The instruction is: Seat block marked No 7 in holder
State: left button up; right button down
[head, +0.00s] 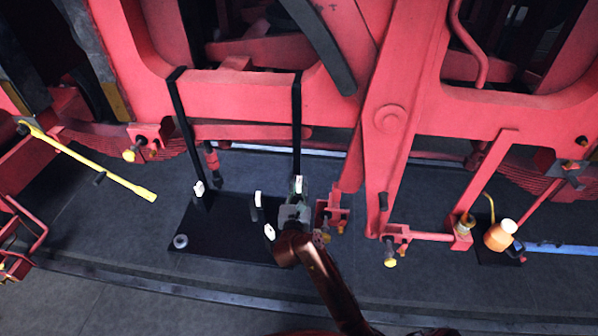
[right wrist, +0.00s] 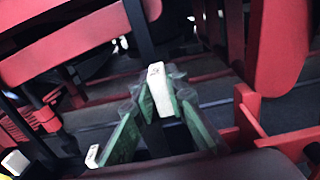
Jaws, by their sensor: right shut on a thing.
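My right gripper (head: 298,190) is shut on a small white-faced block (head: 298,183), over the right part of a black plate (head: 230,232) on the floor. In the right wrist view the gripper (right wrist: 160,98) has its green-padded fingers on both sides of the block (right wrist: 158,88). Its white face carries a small mark that I cannot read for certain. Other white-faced pieces stand at the plate: one at left (head: 199,188), one in the middle (head: 257,199) and one by my wrist (head: 269,231). I cannot tell which part is the holder. My left gripper is not in view.
Two black straps (head: 183,120) hang from the red frame (head: 240,98) behind the plate. A metal ring (head: 181,241) lies at the plate's left corner. A yellow lever (head: 95,165) is at left, an orange can (head: 500,234) at right. Red linkage (head: 385,150) stands close right of my gripper.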

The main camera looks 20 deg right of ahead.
jog(key=shift+w+r, duration=0.55)
jog(key=shift+r, duration=0.25)
jog(key=shift+w+d+r+h, duration=0.15)
jog(key=shift+h, duration=0.15)
jog(key=s+d+f, duration=0.1)
jog(key=s+d, duration=0.3)
jog(key=d, duration=0.3)
jog(key=shift+s+d+f, duration=0.2)
jog(key=shift+s+f, duration=0.1)
jog(key=shift+f, duration=0.1)
jog(key=shift+s+p, duration=0.1)
jog(key=shift+p, duration=0.5)
jog(key=shift+f, duration=0.2)
